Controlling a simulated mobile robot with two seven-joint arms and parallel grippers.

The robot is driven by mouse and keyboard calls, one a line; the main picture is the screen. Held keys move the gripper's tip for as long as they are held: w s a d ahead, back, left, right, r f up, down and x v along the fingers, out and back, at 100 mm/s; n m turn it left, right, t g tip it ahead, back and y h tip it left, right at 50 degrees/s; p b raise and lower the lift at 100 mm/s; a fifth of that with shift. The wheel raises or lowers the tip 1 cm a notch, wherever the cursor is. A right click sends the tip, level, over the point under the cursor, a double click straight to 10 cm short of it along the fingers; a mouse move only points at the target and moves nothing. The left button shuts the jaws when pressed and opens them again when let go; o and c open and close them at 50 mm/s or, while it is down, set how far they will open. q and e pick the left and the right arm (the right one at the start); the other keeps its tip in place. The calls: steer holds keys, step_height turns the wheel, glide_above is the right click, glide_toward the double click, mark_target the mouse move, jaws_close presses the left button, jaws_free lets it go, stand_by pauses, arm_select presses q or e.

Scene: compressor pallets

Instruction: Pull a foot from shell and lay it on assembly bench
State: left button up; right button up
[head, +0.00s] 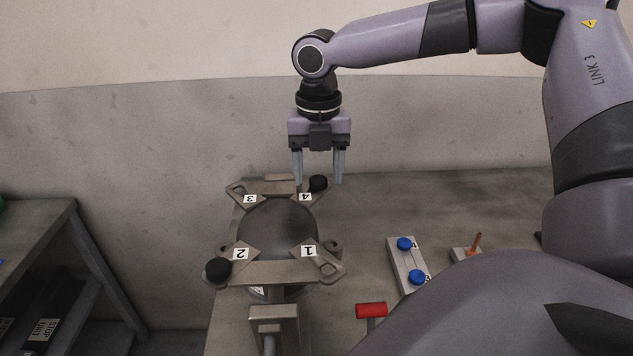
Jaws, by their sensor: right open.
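The shell (277,228) is a dark round body, held on the bench under metal arms labelled 1 to 4. One black foot (318,184) sits at the arm labelled 4, at the far right. Another black foot (217,270) sits at the arm labelled 2, at the near left. No black foot shows at 1 or 3. My right gripper (319,178) is open and points down, its fingertips on either side of the foot at 4 in the picture; I cannot tell their exact depth. The grey bench top (450,205) extends right. My left gripper is out of view.
A pale block (400,262) with two blue knobs stands right of the shell. A small block with a copper-coloured pin (475,242) is farther right. A red handle (370,310) and a clamp (274,320) are in front. A shelf unit (40,228) stands left.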

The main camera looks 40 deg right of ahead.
mark_target(318, 179)
stand_by(0.8)
jaws_close()
steer(key=shift+r, duration=3.05)
